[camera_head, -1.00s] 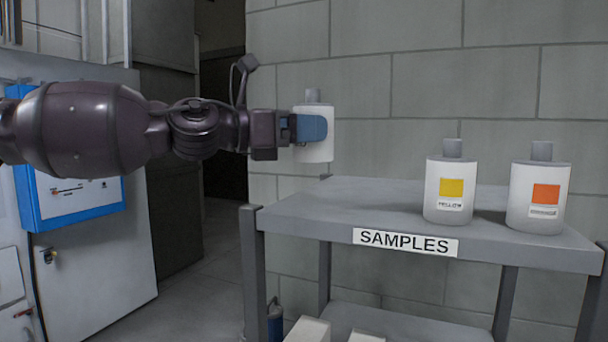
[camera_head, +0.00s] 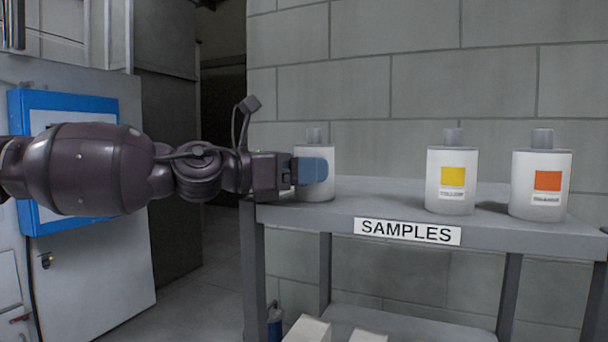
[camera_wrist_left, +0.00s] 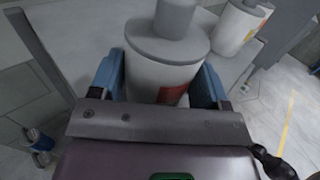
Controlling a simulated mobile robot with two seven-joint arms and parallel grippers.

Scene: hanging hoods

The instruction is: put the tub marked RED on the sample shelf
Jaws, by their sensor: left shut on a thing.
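My left gripper (camera_head: 303,172) is shut on a white tub with a grey cap (camera_head: 322,160) at the left end of the sample shelf (camera_head: 350,208). The tub is upright, and its base appears at the shelf top; I cannot tell if it bears weight there. In the left wrist view the tub (camera_wrist_left: 165,62) sits between the two blue fingers (camera_wrist_left: 162,85), with a red patch (camera_wrist_left: 172,95) low on its side. The shelf carries a SAMPLES sign (camera_head: 407,231) on its front edge. My right gripper is not in view.
A tub marked YELLOW (camera_head: 451,190) and a tub with an orange label (camera_head: 540,190) stand on the right half of the shelf. Shelf room is clear between the held tub and the yellow one. A block wall (camera_head: 420,80) stands behind. Pale boxes (camera_head: 308,330) are below.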

